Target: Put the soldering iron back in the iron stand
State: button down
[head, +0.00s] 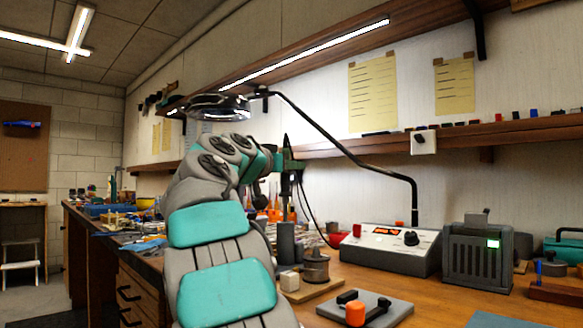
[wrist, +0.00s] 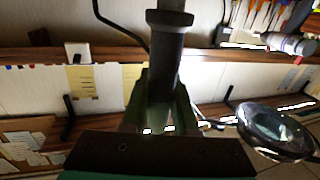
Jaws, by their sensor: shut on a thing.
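My gripper (head: 287,166) is raised above the bench in the head view, shut on the dark soldering iron (head: 285,188). The iron looks roughly upright, with a narrow end above the jaws and a dark cable hanging below. In the wrist view the greenish fingers of my gripper (wrist: 162,98) close around the iron's dark round handle (wrist: 166,52), which has a wider collar. What looks like the iron stand, a dark upright tube (head: 287,242), stands on the bench below my gripper. My arm hides part of the area around it.
A soldering station (head: 390,248) and a dark grey box (head: 478,258) stand to the right. A magnifier lamp (head: 218,106) reaches over my arm, and a shelf (head: 460,137) runs along the wall.

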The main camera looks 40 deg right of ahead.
aim_at(282, 180)
jog(key=shift+f+b, duration=2.75)
jog(key=shift+b, duration=0.1)
jog(key=shift+c, duration=1)
grip_release()
jog(key=shift+a, duration=0.1)
jog(key=shift+s+a+r+b, duration=0.15)
jog(key=shift+s+a+r, duration=0.2)
jog(key=shift+a, duration=0.7)
jog(key=shift+s+a+r+b, duration=0.1)
jog(key=shift+s+a+r, duration=0.3)
jog(key=shift+a, duration=0.7)
jog(key=shift+s+a+r+b, duration=0.15)
jog(key=shift+s+a+r, duration=0.2)
jog(key=shift+a, duration=0.7)
jog(key=shift+f, duration=0.1)
